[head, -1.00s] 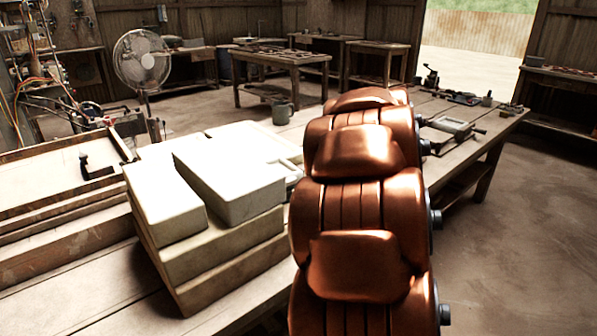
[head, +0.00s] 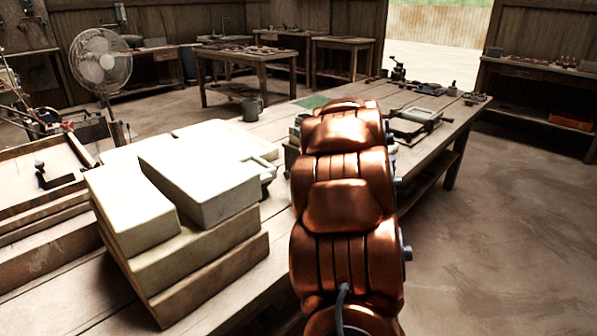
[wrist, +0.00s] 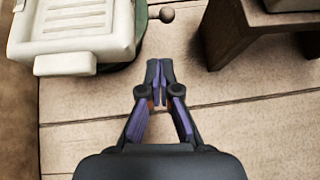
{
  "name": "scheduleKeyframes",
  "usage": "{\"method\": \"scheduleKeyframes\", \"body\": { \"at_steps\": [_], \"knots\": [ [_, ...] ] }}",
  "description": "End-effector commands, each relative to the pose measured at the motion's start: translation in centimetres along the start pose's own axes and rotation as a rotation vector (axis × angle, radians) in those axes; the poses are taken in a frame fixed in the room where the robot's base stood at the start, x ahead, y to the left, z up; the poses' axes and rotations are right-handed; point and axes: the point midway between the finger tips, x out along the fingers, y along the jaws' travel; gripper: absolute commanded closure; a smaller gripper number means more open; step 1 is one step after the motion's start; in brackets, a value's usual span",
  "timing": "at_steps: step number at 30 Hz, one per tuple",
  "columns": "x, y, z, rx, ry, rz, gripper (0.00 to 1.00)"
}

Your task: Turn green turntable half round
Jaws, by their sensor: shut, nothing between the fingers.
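The green turntable (wrist: 133,62) shows in the wrist view as a dark green curved rim at upper left, mostly hidden under a white ribbed mould (wrist: 85,28) with a front lug. A round brown knob (wrist: 167,15) sticks out to the right of the rim. My gripper (wrist: 159,66) is shut and empty above the planks, just right of and nearer than the rim, with the knob beyond its tips. It appears apart from both. In the head view my copper arm hides the gripper, and I cannot make out the turntable clearly.
A wooden stand (wrist: 235,40) with a pale block on it is close on the gripper's right. In the head view, stacked pale blocks (head: 200,185) stand left of my arm. A flat green patch (head: 313,102) and a grey mug (head: 251,109) are farther back.

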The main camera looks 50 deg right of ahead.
Motion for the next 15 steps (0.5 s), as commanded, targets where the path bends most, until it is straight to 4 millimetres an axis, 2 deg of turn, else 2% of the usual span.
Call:
{"method": "scheduleKeyframes", "body": {
  "at_steps": [1, 5, 9, 15],
  "knots": [
    [1.0, 0.1, -0.1, 0.001, 0.001, 0.004, 1.0],
    [2.9, 0.0, 0.0, -0.001, 0.0, 0.0, 1.0],
    [4.0, -0.1, 1.7, -0.004, -0.001, -0.002, 1.0],
    [5.0, -0.1, 2.8, -0.001, 0.0, -0.001, 1.0]
  ]
}}
